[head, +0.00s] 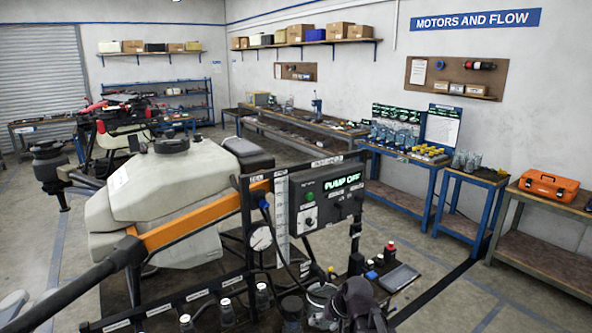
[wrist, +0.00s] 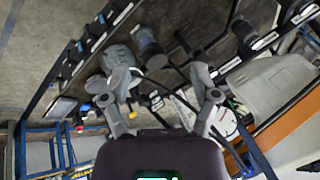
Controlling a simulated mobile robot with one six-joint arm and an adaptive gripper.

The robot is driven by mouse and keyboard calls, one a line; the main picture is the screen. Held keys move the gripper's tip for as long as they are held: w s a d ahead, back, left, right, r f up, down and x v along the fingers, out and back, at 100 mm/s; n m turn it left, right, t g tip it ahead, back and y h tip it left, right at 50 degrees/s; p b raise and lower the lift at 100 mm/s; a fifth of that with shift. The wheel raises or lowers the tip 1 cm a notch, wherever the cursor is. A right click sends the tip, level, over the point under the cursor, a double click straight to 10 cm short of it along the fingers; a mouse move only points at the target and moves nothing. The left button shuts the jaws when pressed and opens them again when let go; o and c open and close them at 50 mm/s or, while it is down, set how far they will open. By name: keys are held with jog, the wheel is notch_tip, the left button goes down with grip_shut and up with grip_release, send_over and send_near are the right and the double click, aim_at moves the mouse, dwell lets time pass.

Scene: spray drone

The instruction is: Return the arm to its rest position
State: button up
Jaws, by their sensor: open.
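My gripper (wrist: 162,72) shows in the wrist view with its two grey fingers spread apart and nothing held between them. It is above the black bench frame, with a clear jar and a dark-capped container beyond the fingers. In the head view a dark rounded shape at the bottom, right of centre, looks like the end of my arm; its fingers are hard to make out there. Most of the arm is out of view.
The control panel (head: 328,200) reads PUMP OFF. A pressure gauge (head: 261,238) and small bottles (head: 226,312) stand along the frame. The white drone tank (head: 165,190) and its orange arm (head: 200,220) are left. A tablet (head: 396,279) lies right; floor beyond is open.

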jog(key=s+d+f+g+h, duration=0.3)
jog(key=s+d+h, duration=0.1)
jog(key=s+d, duration=0.5)
jog(key=shift+s+d+h+b, duration=0.2)
jog(key=shift+s+h+b, duration=0.1)
jog(key=shift+s+b, duration=0.15)
